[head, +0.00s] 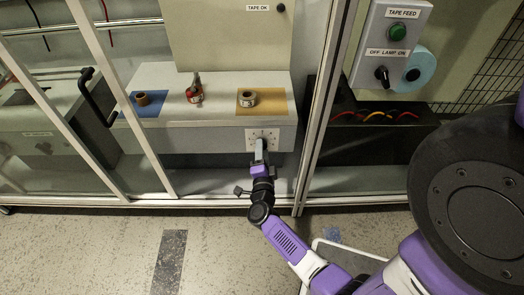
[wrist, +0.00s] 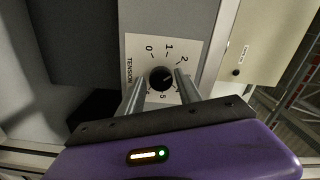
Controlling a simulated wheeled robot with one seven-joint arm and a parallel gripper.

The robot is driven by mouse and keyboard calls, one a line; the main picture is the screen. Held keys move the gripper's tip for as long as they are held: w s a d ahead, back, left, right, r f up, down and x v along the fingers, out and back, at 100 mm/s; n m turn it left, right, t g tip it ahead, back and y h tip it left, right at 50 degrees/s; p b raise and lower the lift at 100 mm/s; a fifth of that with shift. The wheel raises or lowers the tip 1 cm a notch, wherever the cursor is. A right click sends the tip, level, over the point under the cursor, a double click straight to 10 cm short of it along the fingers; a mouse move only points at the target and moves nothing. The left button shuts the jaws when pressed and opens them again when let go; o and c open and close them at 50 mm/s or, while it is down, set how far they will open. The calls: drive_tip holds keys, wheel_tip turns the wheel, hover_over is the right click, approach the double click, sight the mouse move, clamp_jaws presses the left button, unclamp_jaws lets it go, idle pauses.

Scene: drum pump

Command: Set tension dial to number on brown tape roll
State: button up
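The tension dial (wrist: 161,79) is a round black knob on a white plate (wrist: 133,47) marked TENSION, with 0, 1, 2 and 5 readable around it. Its pointer direction is too small to tell. My gripper (wrist: 162,76) has its two fingers apart, one on each side of the knob; I cannot tell whether they touch it. In the head view my gripper (head: 261,148) is in front of the plate and hides the dial. A brown tape roll (head: 143,99) sits on a blue mat; no number is readable on it.
On the same white bench stand red-and-white rolls (head: 194,95) and a dark-sided tan roll (head: 247,98) on a yellow mat. A tape feed panel (head: 390,45) with a green button and black switch is at right.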

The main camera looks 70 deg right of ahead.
drive_tip(key=shift+o, duration=0.6)
drive_tip(key=p+v, duration=0.2)
drive_tip(key=v, duration=0.5)
drive_tip(key=shift+s+a, duration=0.15)
drive_tip(key=shift+a, duration=0.25)
